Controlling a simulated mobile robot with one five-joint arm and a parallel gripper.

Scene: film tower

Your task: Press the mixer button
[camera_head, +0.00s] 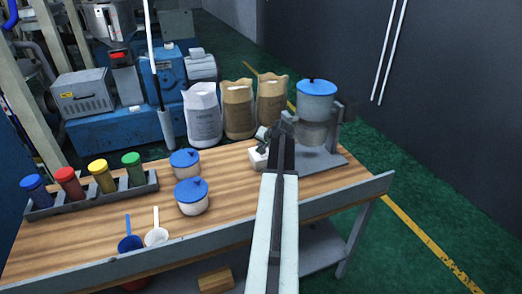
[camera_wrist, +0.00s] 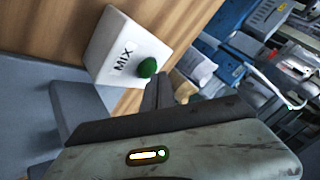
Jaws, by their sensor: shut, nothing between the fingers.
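The mixer button is a round green knob (camera_wrist: 147,68) on a white box (camera_wrist: 118,45) marked MIX, in the wrist view. In the head view the white box (camera_head: 258,160) is partly hidden behind my arm, and the green knob cannot be made out. The mixer (camera_head: 316,100), with a blue lid, stands just right of it on a grey base. My gripper (camera_head: 283,132) is shut and empty, over the far right part of the table. In the wrist view its dark fingertips (camera_wrist: 160,88) are close by the green knob. I cannot tell whether they touch it.
The wooden table (camera_head: 120,215) holds a rack (camera_head: 95,195) of colored-capped jars, two blue-lidded pots (camera_head: 191,197) and two scoops (camera_head: 156,236). Several sacks (camera_head: 238,108) stand behind the table. The table's right front corner is clear.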

